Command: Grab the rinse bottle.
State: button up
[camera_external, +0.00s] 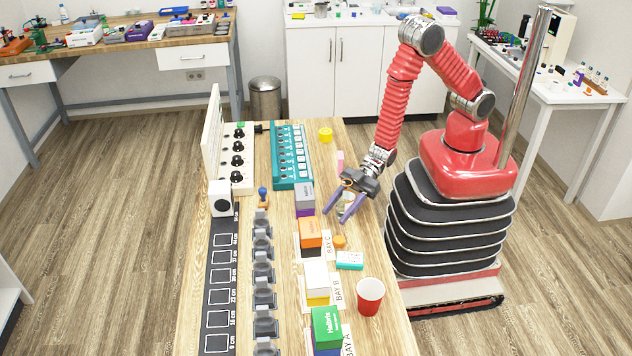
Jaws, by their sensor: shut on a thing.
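My gripper (336,216) points down over the right edge of the wooden table, its two purple-grey fingers on either side of a small pale object. This object looks like the rinse bottle (348,203); it is pale and partly see-through, and the fingers and gripper body hide part of it. The gripper is shut on it. I cannot tell whether its base touches the table.
A red cup (369,296), a teal box (349,260) and an orange round piece (339,241) stand nearer on the wooden table (385,335). Stacked boxes (309,232) line the left of the gripper. A pink block (340,160) and yellow piece (325,135) are behind.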

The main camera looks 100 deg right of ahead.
jog(key=shift+r, duration=0.3)
notch_tip(320, 180, up, 9)
jog(key=shift+r, duration=0.15)
dwell(1.0)
